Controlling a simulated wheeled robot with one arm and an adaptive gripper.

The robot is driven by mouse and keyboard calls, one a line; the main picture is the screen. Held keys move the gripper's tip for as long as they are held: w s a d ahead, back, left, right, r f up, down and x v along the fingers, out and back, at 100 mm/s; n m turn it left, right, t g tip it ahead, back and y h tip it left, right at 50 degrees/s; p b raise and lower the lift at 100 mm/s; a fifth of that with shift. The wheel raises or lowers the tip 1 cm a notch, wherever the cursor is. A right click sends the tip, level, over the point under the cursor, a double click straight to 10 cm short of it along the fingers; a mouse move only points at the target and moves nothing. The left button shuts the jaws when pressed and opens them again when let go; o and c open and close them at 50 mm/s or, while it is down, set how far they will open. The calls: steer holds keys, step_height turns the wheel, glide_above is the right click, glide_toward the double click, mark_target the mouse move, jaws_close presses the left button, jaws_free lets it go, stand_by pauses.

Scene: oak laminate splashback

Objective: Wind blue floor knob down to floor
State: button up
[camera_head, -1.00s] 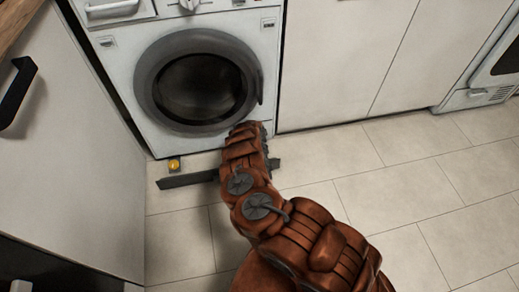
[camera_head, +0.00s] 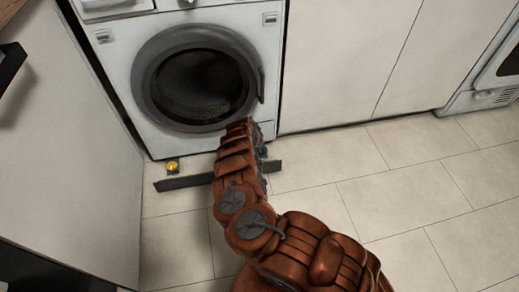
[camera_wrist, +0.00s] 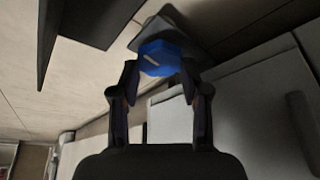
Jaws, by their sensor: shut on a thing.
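The blue floor knob (camera_wrist: 163,58) has a flat-sided rim and a pale line on its face. It shows in the wrist view between the two dark fingertips of my gripper (camera_wrist: 159,68), which is shut on it. Behind the knob is a grey, plate-like part (camera_wrist: 172,22). In the head view, my brown arm hides the blue knob and my gripper, low at the right side of the washing machine (camera_head: 200,80). A yellow knob (camera_head: 172,167) shows at the machine's lower left corner.
A dark strip (camera_head: 185,182) lies on the tiled floor in front of the machine, partly behind my arm. A white cabinet side (camera_head: 75,150) stands close on the left. White cabinet doors (camera_head: 345,60) are on the right. The floor (camera_head: 390,200) at right is clear.

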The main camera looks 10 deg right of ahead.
steer(key=shift+a+f, duration=0.1)
steer(key=shift+a, duration=0.05)
steer(key=o, duration=1)
steer(key=v, duration=1.2)
steer(key=shift+w, duration=0.1)
